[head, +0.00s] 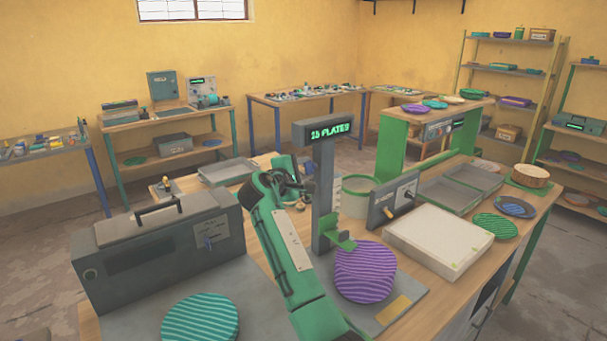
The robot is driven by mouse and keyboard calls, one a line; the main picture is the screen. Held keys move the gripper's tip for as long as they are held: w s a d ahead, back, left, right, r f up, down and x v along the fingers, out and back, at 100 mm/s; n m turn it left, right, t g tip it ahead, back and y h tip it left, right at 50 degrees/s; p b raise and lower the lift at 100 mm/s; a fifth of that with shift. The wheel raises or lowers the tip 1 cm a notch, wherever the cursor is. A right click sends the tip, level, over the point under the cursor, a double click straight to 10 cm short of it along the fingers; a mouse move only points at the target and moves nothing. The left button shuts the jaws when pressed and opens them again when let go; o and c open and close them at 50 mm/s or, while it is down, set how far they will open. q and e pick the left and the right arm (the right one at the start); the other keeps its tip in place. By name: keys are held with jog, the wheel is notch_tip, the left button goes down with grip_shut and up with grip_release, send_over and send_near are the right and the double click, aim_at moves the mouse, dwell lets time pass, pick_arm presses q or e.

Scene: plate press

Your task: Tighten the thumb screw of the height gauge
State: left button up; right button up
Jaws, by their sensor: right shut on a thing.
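The grey post (325,185) with a lit display reading "15 PLATES" stands near the middle of the bench and seems to be the height gauge. Its green arm (338,242) reaches over a purple ribbed plate stack (365,272). I cannot make out the thumb screw. My right gripper (294,190) is at the far end of my green arm, just left of the post in the picture. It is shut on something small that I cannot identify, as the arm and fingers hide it. My left gripper is not in view.
A grey box with a handle (160,250) stands at the left, with a teal plate stack (200,318) in front. A switch panel (393,202) and a white block (438,242) are right of the post. A green bucket (357,190) stands behind it.

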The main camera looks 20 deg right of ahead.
jog(key=shift+r, duration=0.1)
dwell(0.3)
jog(key=o, duration=0.8)
jog(key=shift+d, duration=0.1)
jog(key=shift+c, duration=0.2)
jog(key=shift+o, duration=1.1)
jog(key=shift+w, duration=0.1)
